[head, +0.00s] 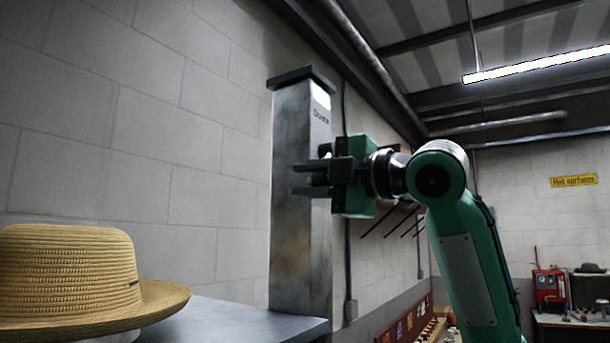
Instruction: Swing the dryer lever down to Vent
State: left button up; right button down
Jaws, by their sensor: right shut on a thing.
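The dryer (300,240) is a tall grey metal column with a dark cap, standing on the metal bench against the wall. Small lettering shows near its top but is too small to read surely. My right gripper (303,179) is in front of the column's upper half, its dark fingers pointing left. It is shut on the lever, which the fingers and gripper body almost wholly hide. The lever's angle and any Vent mark cannot be made out. My left gripper is out of view.
A straw hat (75,275) sits at the lower left beside the metal bench top (235,318). A block wall runs behind. A yellow "Hot surfaces" sign (573,181) and a red machine (549,286) are far right. Thin dark rods show behind my right wrist.

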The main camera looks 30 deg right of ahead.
jog(key=shift+w+f, duration=0.1)
jog(key=shift+f, duration=0.1)
jog(key=c, duration=1.2)
grip_release()
jog(key=shift+d, duration=0.4)
jog(key=shift+s, duration=0.45)
jog(key=b+v, duration=0.1)
jog(key=v, duration=0.3)
jog(key=b+v, duration=0.2)
jog(key=v, duration=0.2)
jog(key=b+v, duration=0.2)
jog(key=v, duration=0.3)
jog(key=shift+w+d, duration=0.1)
jog(key=shift+d, duration=0.2)
